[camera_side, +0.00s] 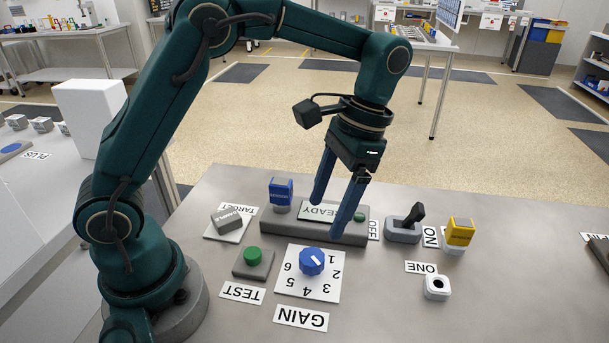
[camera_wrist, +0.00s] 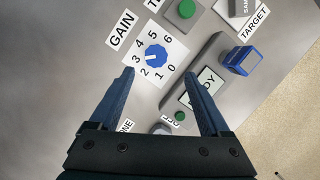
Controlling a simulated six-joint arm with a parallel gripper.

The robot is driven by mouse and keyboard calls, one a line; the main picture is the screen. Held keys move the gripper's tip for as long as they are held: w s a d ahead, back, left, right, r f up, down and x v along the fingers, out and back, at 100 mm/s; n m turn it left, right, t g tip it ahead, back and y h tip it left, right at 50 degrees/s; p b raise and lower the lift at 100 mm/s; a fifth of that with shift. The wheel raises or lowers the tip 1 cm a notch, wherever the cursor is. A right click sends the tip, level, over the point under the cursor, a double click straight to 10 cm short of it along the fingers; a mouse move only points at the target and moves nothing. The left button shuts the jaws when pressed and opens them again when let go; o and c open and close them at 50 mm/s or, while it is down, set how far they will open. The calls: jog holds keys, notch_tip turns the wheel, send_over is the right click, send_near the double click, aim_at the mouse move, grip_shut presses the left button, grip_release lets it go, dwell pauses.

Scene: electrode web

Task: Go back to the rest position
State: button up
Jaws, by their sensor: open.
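My gripper (camera_side: 328,191) has long blue fingers and hangs over the grey table (camera_side: 400,300), its jaws apart with nothing between them. In the wrist view my gripper (camera_wrist: 160,74) also shows open, fingers spread below the blue gain knob (camera_wrist: 156,55). In the side view the blue knob (camera_side: 312,261) sits on a white dial plate (camera_side: 330,293) numbered around it, below and left of the nearer fingertip. The fingers look apart from the knob and the display (camera_side: 318,211), which reads READY.
A green button (camera_side: 253,256) stands left of the dial. A blue block (camera_side: 281,191), a sample block (camera_side: 228,218) on the TARGET card, a black switch (camera_side: 408,225) and a yellow block (camera_side: 460,231) stand around. A white socket (camera_side: 437,287) is at right.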

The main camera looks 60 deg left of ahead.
jog(key=s+a+r+n+t, duration=0.1)
jog(key=s+a+r+t, duration=0.1)
jog(key=s+r+t, duration=0.45)
jog(key=s, duration=0.1)
jog(key=s+f+n+t, duration=0.1)
jog(key=s+a+t, duration=0.1)
jog(key=s, duration=0.1)
jog(key=shift+f+n+h, duration=0.3)
jog(key=shift+h, duration=0.1)
dwell(0.5)
